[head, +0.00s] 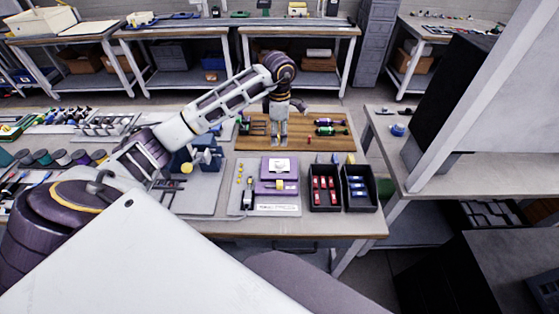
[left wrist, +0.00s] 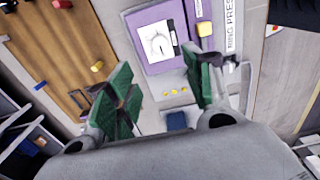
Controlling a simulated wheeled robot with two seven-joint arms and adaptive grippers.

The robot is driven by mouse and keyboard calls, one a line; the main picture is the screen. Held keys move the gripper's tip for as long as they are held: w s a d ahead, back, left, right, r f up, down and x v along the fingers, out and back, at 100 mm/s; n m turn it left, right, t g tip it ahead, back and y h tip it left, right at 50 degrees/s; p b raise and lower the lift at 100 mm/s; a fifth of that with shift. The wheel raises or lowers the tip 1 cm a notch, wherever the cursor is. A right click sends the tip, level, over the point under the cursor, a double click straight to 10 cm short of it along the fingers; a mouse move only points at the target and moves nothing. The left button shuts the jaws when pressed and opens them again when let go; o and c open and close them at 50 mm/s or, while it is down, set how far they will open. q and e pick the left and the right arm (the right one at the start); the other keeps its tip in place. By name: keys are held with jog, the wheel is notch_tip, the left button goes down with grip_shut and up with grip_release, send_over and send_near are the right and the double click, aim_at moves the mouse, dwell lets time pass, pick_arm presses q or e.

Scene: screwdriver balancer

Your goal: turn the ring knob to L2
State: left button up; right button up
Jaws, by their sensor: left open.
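The press panel (head: 251,201) is a pale plate with a purple block (head: 266,173), left of two black bins. The block bears a white dial face (head: 280,165), and a yellow knob (head: 280,185) sits in front of it. In the left wrist view, the dial face (left wrist: 158,42) shows a dark pointer, and the yellow knob (left wrist: 204,29) lies to its right. I cannot read an L2 mark. My left gripper (head: 280,141) is open and empty, fingers down, beyond the panel. Its green pads (left wrist: 160,85) are apart. My right gripper is not in view.
A wooden board (head: 300,145) with screwdrivers lies behind the panel. Black bins with red parts (head: 325,188) and blue parts (head: 358,187) stand to its right. Blue blocks (head: 208,155) stand to its left. A shelf unit (head: 440,168) is at far right.

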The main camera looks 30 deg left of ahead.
pick_arm(q)
send_over(279, 161)
notch_tip(279, 161, down, 7)
jog(key=shift+s+d+r+p, duration=0.1)
jog(key=shift+s+d+p, duration=0.05)
jog(key=shift+p, duration=0.25)
notch_tip(279, 161, down, 5)
jog(key=shift+f+p, duration=0.1)
jog(key=shift+p, duration=0.2)
jog(key=shift+f, duration=0.9)
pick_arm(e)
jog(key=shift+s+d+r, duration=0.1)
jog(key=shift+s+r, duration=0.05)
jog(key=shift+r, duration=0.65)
pick_arm(q)
jog(key=c, duration=1.1)
jog(key=shift+o, duration=0.2)
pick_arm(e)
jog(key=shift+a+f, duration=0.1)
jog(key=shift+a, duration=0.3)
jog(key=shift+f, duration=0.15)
